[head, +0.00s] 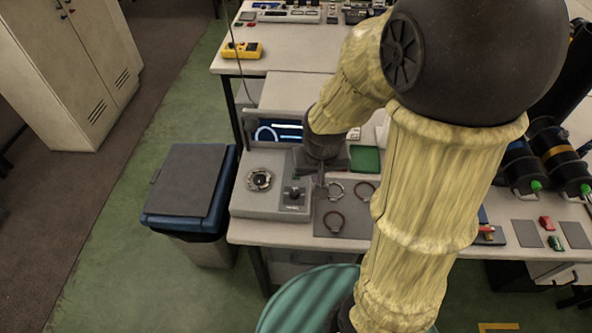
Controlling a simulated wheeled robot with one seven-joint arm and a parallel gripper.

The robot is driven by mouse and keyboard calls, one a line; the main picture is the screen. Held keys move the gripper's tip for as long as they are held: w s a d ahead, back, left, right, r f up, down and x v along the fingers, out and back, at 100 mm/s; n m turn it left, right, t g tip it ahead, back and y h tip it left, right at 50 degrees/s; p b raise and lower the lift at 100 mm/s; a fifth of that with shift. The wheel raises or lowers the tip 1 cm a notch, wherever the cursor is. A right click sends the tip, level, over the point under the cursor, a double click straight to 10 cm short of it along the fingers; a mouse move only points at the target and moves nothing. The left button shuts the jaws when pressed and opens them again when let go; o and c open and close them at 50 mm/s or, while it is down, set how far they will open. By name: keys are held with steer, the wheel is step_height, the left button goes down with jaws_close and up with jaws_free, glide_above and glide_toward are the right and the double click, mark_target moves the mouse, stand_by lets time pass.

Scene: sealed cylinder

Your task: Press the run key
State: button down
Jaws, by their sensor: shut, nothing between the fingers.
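A grey bench instrument (258,203) stands at the left end of the white table. It has a round dial-like fitting (260,180) and a small dark control (294,193) on its top. A display (280,131) with blue-white lit shapes stands at its back. I cannot tell which part is the run key; no label is readable. My gripper (321,180) is shut and empty, pointing down just right of the dark control. Its fingertips are small and partly hidden, and I cannot tell whether they touch anything. My arm covers the area to the right.
Several ring clamps (334,221) lie on a grey mat (355,230) right of the instrument. A green pad (365,158) is behind them. A blue bin with grey lid (187,182) stands left. Dark cylinders with green ends (562,165) lie at right. A teal round seat (300,303) is in front.

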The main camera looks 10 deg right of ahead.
steer(key=w+a+f+m, duration=0.1)
steer(key=w+f, duration=0.2)
steer(key=w, duration=0.4)
steer(key=w+f+m+p, duration=0.1)
steer(key=w+f, duration=0.2)
steer(key=w, duration=0.4)
steer(key=shift+a+m+h, duration=0.3)
steer(key=shift+a+m, duration=0.05)
steer(key=shift+m, duration=0.05)
steer(key=shift+w+f, duration=0.1)
steer(key=shift+f, duration=0.05)
steer(key=x, duration=1.2)
steer(key=shift+a+f, duration=0.1)
steer(key=shift+f, duration=0.1)
steer(key=shift+f+b, duration=0.3)
steer(key=shift+f, duration=0.4)
steer(key=shift+f+t, duration=0.1)
steer(key=shift+t, duration=0.2)
